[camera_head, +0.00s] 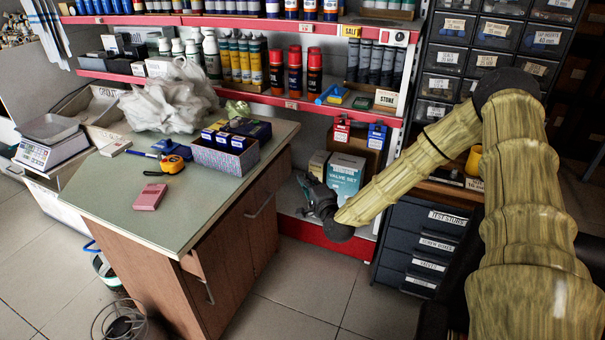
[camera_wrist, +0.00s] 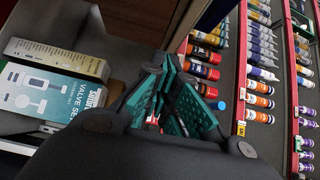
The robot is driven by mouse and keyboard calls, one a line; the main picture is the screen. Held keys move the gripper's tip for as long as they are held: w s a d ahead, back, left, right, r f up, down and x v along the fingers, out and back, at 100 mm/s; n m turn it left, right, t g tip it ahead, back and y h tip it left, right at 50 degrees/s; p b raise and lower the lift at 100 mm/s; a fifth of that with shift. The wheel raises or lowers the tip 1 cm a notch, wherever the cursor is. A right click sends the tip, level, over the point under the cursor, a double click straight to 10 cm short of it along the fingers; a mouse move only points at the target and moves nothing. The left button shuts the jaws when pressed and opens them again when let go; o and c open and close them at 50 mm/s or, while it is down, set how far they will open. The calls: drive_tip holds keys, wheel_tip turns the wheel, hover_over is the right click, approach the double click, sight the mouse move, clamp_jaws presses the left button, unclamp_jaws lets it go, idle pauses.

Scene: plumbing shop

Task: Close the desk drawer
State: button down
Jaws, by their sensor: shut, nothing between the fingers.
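The desk (camera_head: 160,205) has a grey-green top and brown wooden fronts with metal handles, and stands left of my arm. Under its near right corner, a lighter wooden edge (camera_head: 193,263) juts out a little, apparently the desk drawer standing slightly open; its inside is hidden. My gripper (camera_head: 305,186) is right of the desk, apart from it, in front of the lower shelf. In the wrist view, its teal fingers (camera_wrist: 172,97) are together with nothing between them. A brown panel (camera_wrist: 135,22) shows at the top of that view; I cannot tell which part it is.
A valve set box (camera_head: 345,175) stands on the lower shelf behind my gripper. A dark drawer cabinet (camera_head: 425,240) stands right of it. A pink block (camera_head: 149,197), a tape measure (camera_head: 172,164) and a box tray (camera_head: 222,160) lie on the desk. Floor right of the desk is clear.

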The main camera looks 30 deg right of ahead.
drive_tip(key=c, duration=2.1)
unclamp_jaws()
drive_tip(key=shift+s, duration=0.35)
drive_tip(key=shift+o, duration=1.2)
drive_tip(key=shift+s, duration=0.1)
drive_tip(key=n+g+y+b, duration=0.3)
drive_tip(key=n+g+y, duration=0.3)
drive_tip(key=n+y, duration=0.45)
approach(267, 200)
drive_tip(key=shift+m+y, duration=0.55)
drive_tip(key=shift+m, duration=0.2)
drive_tip(key=b+x, duration=0.1)
drive_tip(key=x, duration=0.5)
drive_tip(key=d+f+b+x, duration=0.1)
drive_tip(key=x, duration=0.3)
drive_tip(key=shift+w+a+b, duration=0.1)
drive_tip(key=shift+w+b, duration=0.2)
drive_tip(key=shift+b, duration=0.05)
clamp_jaws()
